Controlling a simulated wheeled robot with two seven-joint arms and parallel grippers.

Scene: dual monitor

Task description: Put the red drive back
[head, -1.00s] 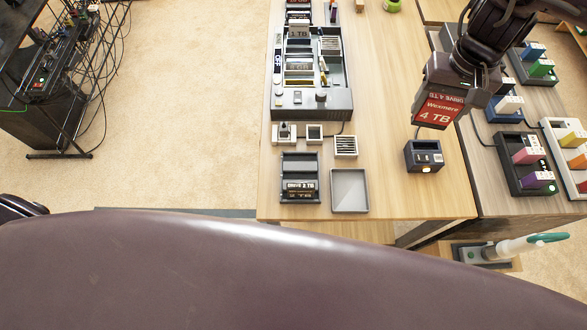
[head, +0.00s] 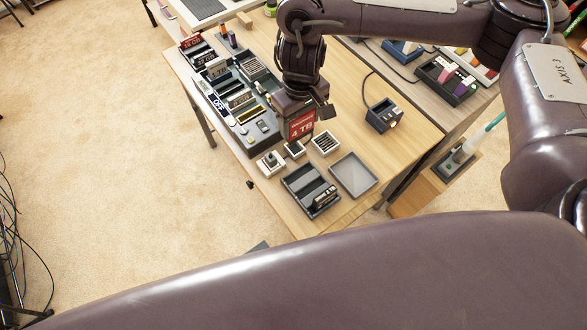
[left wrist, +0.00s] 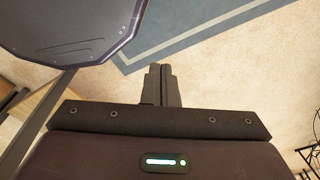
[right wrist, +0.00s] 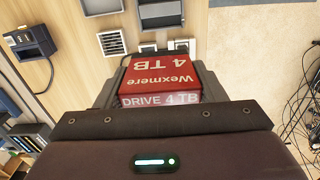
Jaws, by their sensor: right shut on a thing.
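The red Wexmere 4 TB drive (head: 302,127) is held in my right gripper (head: 301,108). It also shows in the right wrist view (right wrist: 161,72), label up, between the fingers. My right gripper is shut on it, over the near end of the long drive bay unit (head: 262,131), which is marked OFF and holds several drives. The arm hides part of that unit. A dark dock (head: 384,116) with a small light stands to the right, with no drive in it. My left gripper shows only in the left wrist view (left wrist: 161,84), its fingers together and empty.
A dark two-slot caddy (head: 297,179) with a 2 TB drive stands near the table's front edge, beside an empty grey tray (head: 354,175). Small white boxes (head: 325,143) sit between them and the bay unit. Colourful plugs (head: 458,82) stand at the right.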

